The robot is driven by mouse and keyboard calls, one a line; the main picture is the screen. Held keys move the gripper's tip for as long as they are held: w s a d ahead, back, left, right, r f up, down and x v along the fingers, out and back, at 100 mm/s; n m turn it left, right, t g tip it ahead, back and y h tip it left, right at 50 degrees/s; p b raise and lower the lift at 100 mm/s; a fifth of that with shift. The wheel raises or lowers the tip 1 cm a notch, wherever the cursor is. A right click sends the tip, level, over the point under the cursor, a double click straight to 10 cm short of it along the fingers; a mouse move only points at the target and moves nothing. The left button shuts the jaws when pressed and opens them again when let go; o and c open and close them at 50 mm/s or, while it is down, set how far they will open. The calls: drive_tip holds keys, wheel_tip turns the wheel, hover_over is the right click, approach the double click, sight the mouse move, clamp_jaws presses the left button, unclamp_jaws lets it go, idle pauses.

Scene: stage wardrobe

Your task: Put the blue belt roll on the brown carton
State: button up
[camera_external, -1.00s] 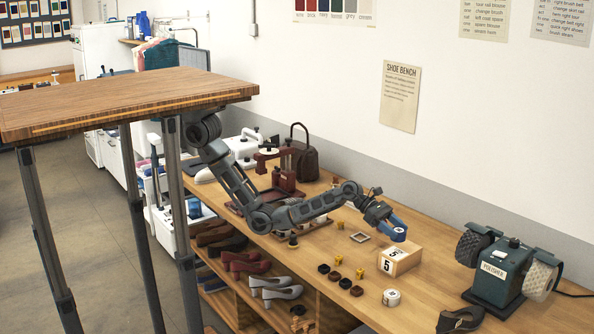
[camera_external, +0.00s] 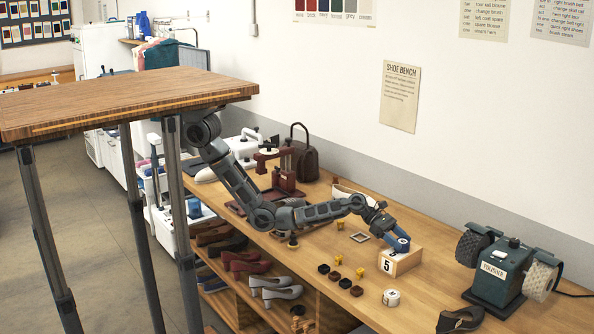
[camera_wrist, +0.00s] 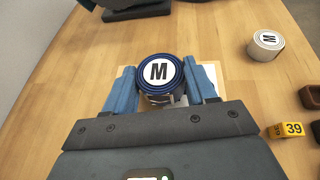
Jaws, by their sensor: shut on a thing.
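The blue belt roll (camera_wrist: 144,84) has a round white label with a black M, and it sits between my two blue fingertips in the wrist view. My gripper (camera_wrist: 160,84) is shut on it. In the external view my gripper (camera_external: 396,244) holds the roll (camera_external: 403,241) over the brown carton (camera_external: 407,262), which has a white number 5 label on its front. The roll is at the carton's top; I cannot tell whether it touches. In the wrist view the carton is mostly hidden under the roll and fingers, with a pale top patch (camera_wrist: 209,74) showing.
A white belt roll (camera_external: 391,297) stands in front of the carton. Several small yellow tags and dark brown pieces lie to the left. The green polisher (camera_external: 497,270) stands to the right, with a dark shoe (camera_external: 460,320) near the front edge.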

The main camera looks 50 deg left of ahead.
drive_tip(key=shift+f, duration=0.1)
drive_tip(key=o, duration=1.1)
drive_tip(key=shift+a+r+p, duration=0.45)
drive_tip(key=shift+r+p, duration=0.05)
drive_tip(key=shift+p, duration=0.3)
drive_tip(key=p+v, duration=0.4)
drive_tip(key=v, duration=0.7)
drive_tip(key=shift+f+p, duration=0.2)
drive_tip(key=shift+p, duration=0.2)
drive_tip(key=shift+s, duration=0.1)
